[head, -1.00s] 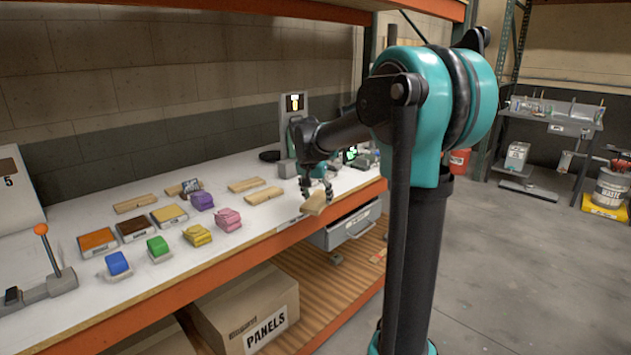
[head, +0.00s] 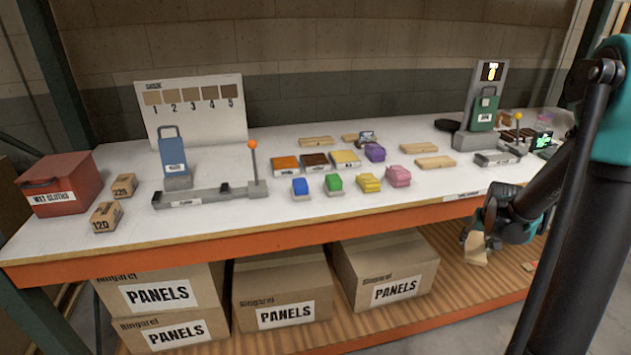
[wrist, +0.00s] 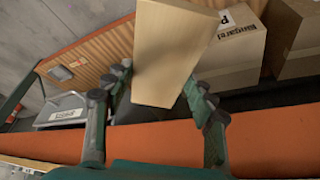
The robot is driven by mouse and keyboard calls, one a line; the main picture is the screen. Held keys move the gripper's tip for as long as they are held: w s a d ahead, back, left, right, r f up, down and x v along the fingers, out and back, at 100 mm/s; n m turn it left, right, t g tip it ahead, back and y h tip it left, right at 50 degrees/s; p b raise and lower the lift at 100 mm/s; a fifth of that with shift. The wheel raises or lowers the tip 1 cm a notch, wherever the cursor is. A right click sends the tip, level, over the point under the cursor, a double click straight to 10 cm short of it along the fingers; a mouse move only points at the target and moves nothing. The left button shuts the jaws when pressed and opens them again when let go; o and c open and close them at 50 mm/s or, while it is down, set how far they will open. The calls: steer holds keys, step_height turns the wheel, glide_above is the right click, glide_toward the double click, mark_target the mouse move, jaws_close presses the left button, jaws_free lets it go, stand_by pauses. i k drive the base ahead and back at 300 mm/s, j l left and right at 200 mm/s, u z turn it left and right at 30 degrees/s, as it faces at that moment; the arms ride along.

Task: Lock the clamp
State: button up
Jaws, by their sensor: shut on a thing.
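The clamp (head: 205,195) is a long grey bar with two dark jaws, lying near the front left of the table. Its lever stands up at the right end with an orange ball on top. Nothing shows between its jaws. My gripper (head: 478,238) is far to the right, in front of the table's front edge. It is shut on a pale wooden panel (head: 477,252), held tilted below the tabletop. The wrist view shows the panel (wrist: 170,55) between the two fingers (wrist: 160,85). The clamp is not in the wrist view.
Several coloured blocks and wood panels lie mid-table. A blue sanding tool (head: 174,157) stands behind the clamp, and a red wet-cloths box (head: 58,184) is at far left. A second, yellow-knobbed lever (head: 518,130) is at right.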

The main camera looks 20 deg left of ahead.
mark_target(191, 195)
steer(key=k+j, duration=0.2)
steer(key=j, duration=0.25)
steer(key=k+j, duration=0.25)
steer(key=j, duration=0.2)
steer(key=k+j, duration=0.2)
steer(key=j, duration=0.25)
steer(key=k+j, duration=0.25)
steer(key=j, duration=0.25)
steer(key=k+j, duration=0.2)
steer(key=j, duration=0.25)
steer(key=k+j, duration=0.25)
steer(key=j, duration=0.2)
steer(key=k+j, duration=0.2)
steer(key=j, duration=0.25)
steer(key=k+j, duration=0.25)
steer(key=j, duration=0.2)
